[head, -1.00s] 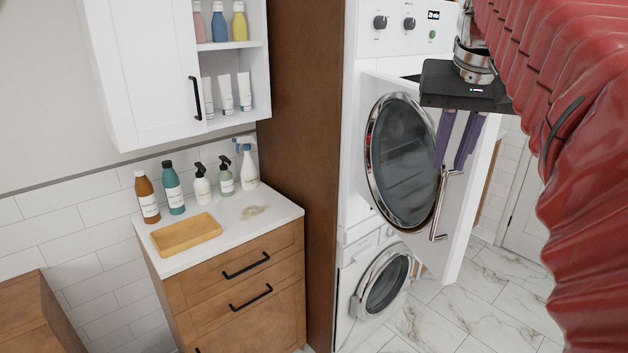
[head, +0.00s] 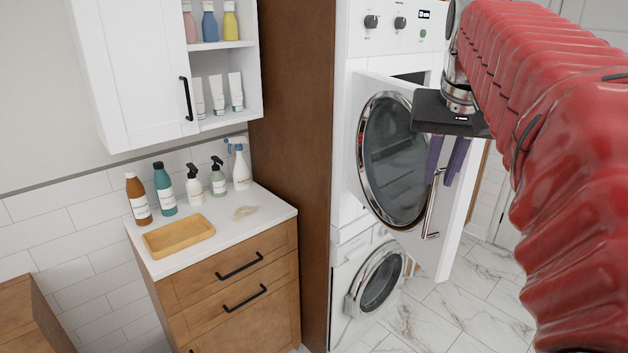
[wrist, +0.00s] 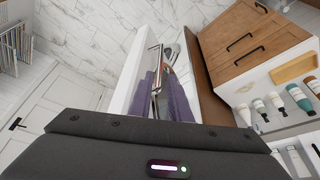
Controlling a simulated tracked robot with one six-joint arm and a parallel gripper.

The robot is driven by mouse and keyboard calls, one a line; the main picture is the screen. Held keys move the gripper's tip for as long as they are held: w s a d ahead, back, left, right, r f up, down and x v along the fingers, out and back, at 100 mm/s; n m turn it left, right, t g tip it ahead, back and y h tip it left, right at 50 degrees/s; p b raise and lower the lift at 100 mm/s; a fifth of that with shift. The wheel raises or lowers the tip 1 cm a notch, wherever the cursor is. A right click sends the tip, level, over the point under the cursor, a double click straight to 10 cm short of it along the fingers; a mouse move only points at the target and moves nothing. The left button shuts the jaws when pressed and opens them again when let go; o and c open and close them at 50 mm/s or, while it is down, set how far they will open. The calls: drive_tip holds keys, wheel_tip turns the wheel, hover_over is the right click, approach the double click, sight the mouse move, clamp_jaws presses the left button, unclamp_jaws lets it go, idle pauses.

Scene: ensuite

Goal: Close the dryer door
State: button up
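The white dryer door (head: 455,235), with a round glass window (head: 394,160) in a chrome ring, stands open on the upper machine. Its upright chrome bar handle (head: 431,205) is near the door's free edge. My gripper (head: 444,180) is over the door's inner or front face side, its purple fingers pointing down and apart at the handle's top end. In the wrist view the handle (wrist: 155,72) appears between the spread fingers (wrist: 165,85); whether either touches it I cannot tell. Part of the door is hidden behind the fingers and my gripper's body.
A washer (head: 375,285) sits below the dryer. A brown tall panel (head: 290,130) stands left of the machines, then a counter (head: 190,255) with several bottles and a wooden tray (head: 178,236). Marble floor (head: 470,305) is clear at the right.

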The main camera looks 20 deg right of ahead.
sight(435, 191)
drive_tip(key=x, duration=0.8)
drive_tip(key=shift+f, duration=0.15)
clamp_jaws()
drive_tip(key=shift+d, duration=0.1)
